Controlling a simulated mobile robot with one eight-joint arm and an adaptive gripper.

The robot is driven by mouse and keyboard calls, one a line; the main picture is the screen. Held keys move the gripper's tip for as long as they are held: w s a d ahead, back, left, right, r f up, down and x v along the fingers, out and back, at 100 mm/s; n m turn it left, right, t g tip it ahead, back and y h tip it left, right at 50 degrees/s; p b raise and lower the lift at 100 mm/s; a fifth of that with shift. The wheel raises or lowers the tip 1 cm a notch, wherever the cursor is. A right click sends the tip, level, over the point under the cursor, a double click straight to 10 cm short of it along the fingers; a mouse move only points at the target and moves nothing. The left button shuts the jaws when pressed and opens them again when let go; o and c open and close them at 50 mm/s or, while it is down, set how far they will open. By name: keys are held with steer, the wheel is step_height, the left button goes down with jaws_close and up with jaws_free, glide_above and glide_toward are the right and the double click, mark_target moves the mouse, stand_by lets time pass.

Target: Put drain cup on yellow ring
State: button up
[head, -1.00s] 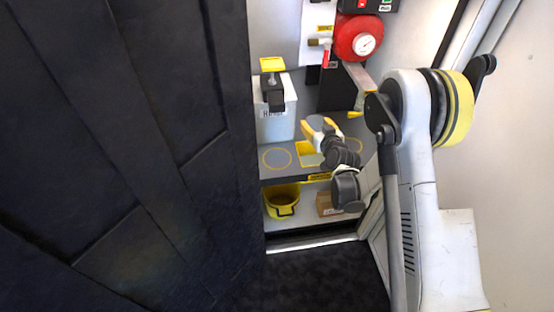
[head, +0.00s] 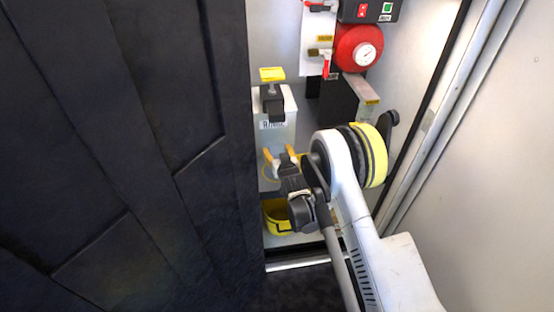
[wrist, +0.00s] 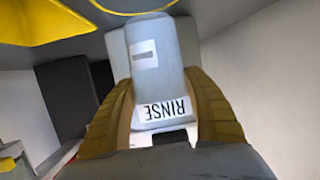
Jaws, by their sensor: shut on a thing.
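My gripper (head: 281,158) is shut on the drain cup, a smooth grey cup (wrist: 158,60) with a small slot mark, which stands between the two tan fingers in the wrist view. In the head view the cup (head: 283,166) is a small grey patch between the fingertips. The yellow ring (wrist: 130,9) shows as an arc at the top edge of the wrist view, just past the cup's end. The wrist picture is upside down. In the head view my gripper and arm hide most of the ring. Contact between cup and shelf cannot be told.
A pale tank (head: 288,106) labelled RINSE stands right behind the cup. A yellow bucket (head: 276,217) sits on the lower shelf. A red round unit with a gauge (head: 358,46) is above right. A dark door (head: 120,150) closes in the left side.

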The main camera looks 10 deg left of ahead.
step_height(320, 180, down, 4)
steer(key=shift+r+b, duration=0.25)
steer(key=shift+b, duration=0.55)
steer(key=shift+r, duration=0.15)
steer(key=o, duration=1.2)
steer(key=shift+f, duration=0.2)
steer(key=shift+r, duration=0.2)
